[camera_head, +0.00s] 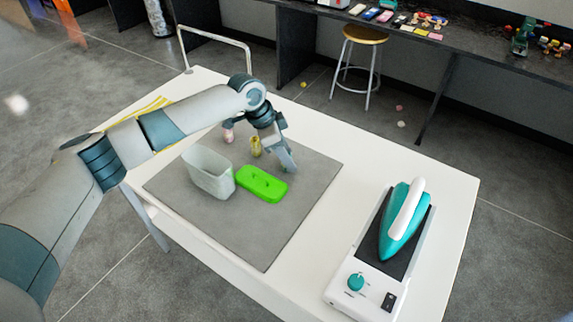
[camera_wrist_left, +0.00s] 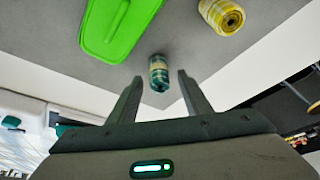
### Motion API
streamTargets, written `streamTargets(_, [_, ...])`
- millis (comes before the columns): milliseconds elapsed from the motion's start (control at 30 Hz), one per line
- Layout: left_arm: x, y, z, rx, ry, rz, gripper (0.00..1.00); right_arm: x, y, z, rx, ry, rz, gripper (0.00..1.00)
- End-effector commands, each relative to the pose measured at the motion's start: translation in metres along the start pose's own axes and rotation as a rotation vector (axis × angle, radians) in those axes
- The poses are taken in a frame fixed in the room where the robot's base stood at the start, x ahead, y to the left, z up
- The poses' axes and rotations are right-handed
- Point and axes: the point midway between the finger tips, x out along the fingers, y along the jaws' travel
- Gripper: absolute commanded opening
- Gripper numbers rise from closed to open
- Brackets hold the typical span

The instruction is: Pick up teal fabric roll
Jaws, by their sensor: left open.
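The teal fabric roll (camera_wrist_left: 158,73), a small patterned teal cylinder, lies on the grey mat in the left wrist view. It shows between and just beyond the two fingertips of my left gripper (camera_wrist_left: 160,78). The fingers are apart with nothing held between them. In the head view my left gripper (camera_head: 287,160) is low over the mat near its far edge, and I cannot make out the teal roll there. My right gripper does not show.
A yellow roll (camera_head: 255,147) and a pinkish roll (camera_head: 228,135) are close by on the grey mat (camera_head: 240,235). A bright green case (camera_head: 262,185) and a translucent bin (camera_head: 209,173) stand nearer. A teal iron (camera_head: 398,232) sits on its station at right.

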Motion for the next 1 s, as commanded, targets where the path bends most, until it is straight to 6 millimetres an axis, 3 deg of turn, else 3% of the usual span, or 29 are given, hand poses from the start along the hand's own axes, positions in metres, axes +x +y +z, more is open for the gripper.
streamTargets(400, [-0.0005,-0.0001,-0.0001,0.000,0.000,0.000,0.45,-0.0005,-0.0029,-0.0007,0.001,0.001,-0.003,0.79])
streamTargets(433, [-0.0005,-0.0001,-0.0001,0.000,0.000,0.000,0.42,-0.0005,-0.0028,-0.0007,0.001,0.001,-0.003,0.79])
streamTargets(600, [-0.0005,0.0000,0.0000,0.000,0.000,0.000,0.01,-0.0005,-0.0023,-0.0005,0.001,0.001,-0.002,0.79])
streamTargets(1000, [-0.0029,-0.0004,-0.0011,0.000,0.000,0.000,0.01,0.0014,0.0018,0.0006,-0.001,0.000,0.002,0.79])
